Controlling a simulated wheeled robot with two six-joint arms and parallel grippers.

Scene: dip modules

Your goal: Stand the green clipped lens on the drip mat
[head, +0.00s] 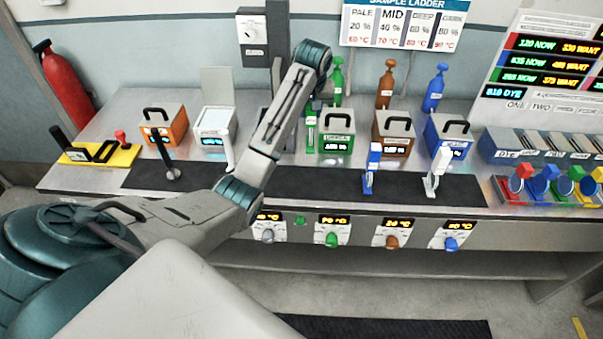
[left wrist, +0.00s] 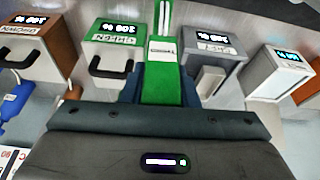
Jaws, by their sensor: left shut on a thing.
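The green clipped lens (head: 311,135) hangs upright below my left gripper (head: 312,106), left of the green module. In the left wrist view its green clip (left wrist: 160,85) with a white label sits between the fingers of my left gripper (left wrist: 160,97), which is shut on it. The lens itself is not clear there. The drip mat (head: 290,184) is a long black strip along the counter front, nearer than the held clip. A blue clip (head: 372,170) and a white clip (head: 436,172) stand on it. The held clip's height cannot be told. My right gripper is not in view.
Green (head: 337,144), brown (head: 393,135) and blue (head: 449,137) modules line the counter behind the mat, with bottles behind them. A dark stand (head: 165,155) is on the mat's left part. A rack (head: 545,190) of coloured clips sits right. The mat's middle-left is clear.

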